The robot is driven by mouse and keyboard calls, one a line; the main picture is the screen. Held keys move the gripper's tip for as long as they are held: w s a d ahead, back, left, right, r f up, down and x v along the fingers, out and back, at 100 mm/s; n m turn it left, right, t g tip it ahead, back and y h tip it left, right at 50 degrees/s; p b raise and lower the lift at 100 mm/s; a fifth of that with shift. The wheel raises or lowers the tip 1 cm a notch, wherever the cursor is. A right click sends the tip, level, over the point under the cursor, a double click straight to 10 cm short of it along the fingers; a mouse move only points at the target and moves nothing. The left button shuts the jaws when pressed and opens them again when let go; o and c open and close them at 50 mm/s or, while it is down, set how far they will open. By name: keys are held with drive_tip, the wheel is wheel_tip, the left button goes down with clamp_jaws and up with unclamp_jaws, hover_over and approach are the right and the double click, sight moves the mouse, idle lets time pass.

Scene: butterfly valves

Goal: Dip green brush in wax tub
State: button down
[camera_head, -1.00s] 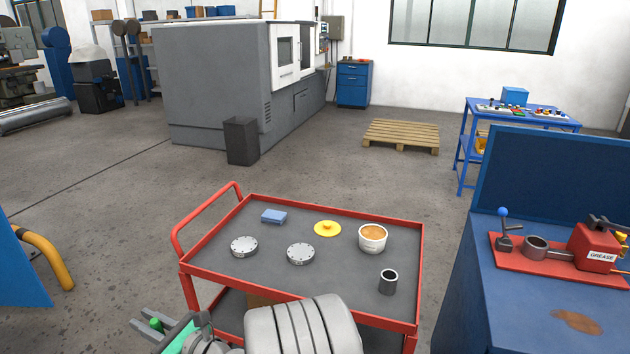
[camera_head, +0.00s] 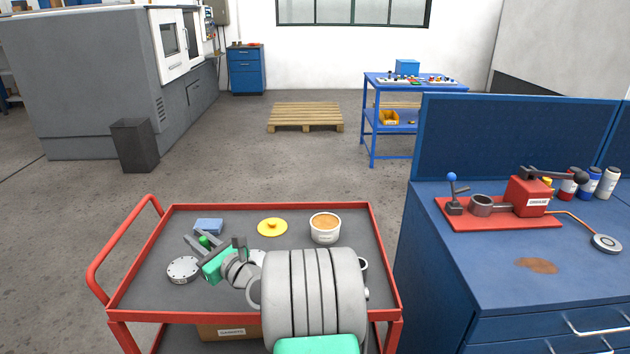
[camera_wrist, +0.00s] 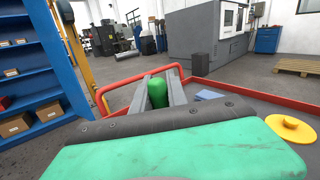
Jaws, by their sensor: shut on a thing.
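The wax tub (camera_head: 325,228) is a white open cup with orange-brown wax, standing at the back right of the red trolley's top. My gripper (camera_head: 196,240) is over the left part of the trolley, left of the tub and apart from it. It is shut on the green brush (camera_head: 204,241), of which only a small green part shows between the fingers. In the wrist view the green end of the brush (camera_wrist: 158,92) sits between the two grey fingers. The bristles are hidden.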

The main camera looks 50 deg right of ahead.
drive_tip(key=s+d+r+m+h+b, duration=0.1)
drive_tip(key=s+d+r+h+b, duration=0.2)
drive_tip(key=d, duration=0.9)
drive_tip(key=s+d+r+m+h+b, duration=0.15)
drive_tip(key=d+h, duration=0.25)
drive_tip(key=d, duration=0.9)
drive_tip(key=s+d+r+m+h+b, duration=0.1)
drive_tip(key=s+d+m+h+b, duration=0.2)
drive_tip(key=d, duration=0.9)
drive_tip(key=shift+n+g+h, duration=0.3)
drive_tip(key=shift+n, duration=0.25)
wheel_tip(320, 180, down, 6)
drive_tip(key=b, duration=0.4)
drive_tip(key=shift+a+r, duration=0.1)
drive_tip(key=shift+a, duration=0.05)
drive_tip(key=shift+f+b, duration=0.3)
drive_tip(key=shift+f, duration=0.45)
drive_tip(key=shift+r, duration=0.1)
wheel_tip(320, 180, up, 7)
drive_tip(key=p, duration=0.7)
